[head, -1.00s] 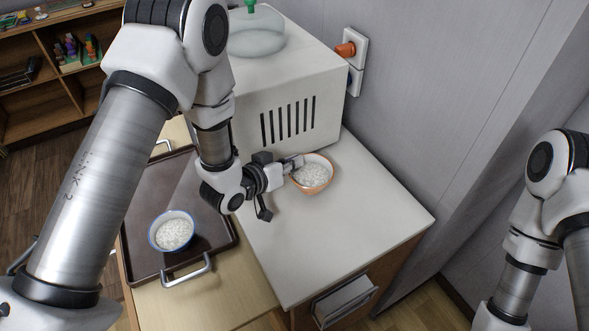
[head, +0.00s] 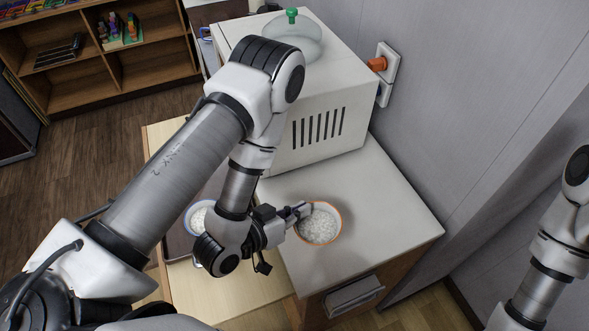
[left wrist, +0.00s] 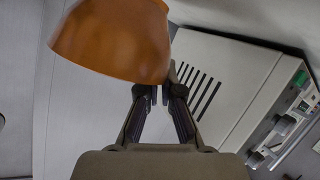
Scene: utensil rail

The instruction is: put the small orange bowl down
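The small orange bowl (head: 320,238), filled with white grains, is over the white countertop (head: 385,200) in the head view. My left gripper (head: 303,210) is shut on its left rim. In the left wrist view the bowl's orange outer side (left wrist: 115,40) fills the upper left, and the fingers (left wrist: 160,92) meet at its edge. The bowl looks roughly upright. I cannot tell whether its base is clear of the countertop. My right arm shows at the right edge, but its gripper is out of view.
A white microwave (head: 340,95) with a glass lid (head: 285,40) on top stands behind the bowl. A blue-rimmed bowl (head: 197,217) on a dark tray (head: 178,240) is partly hidden by my left arm. The countertop right of the orange bowl is clear.

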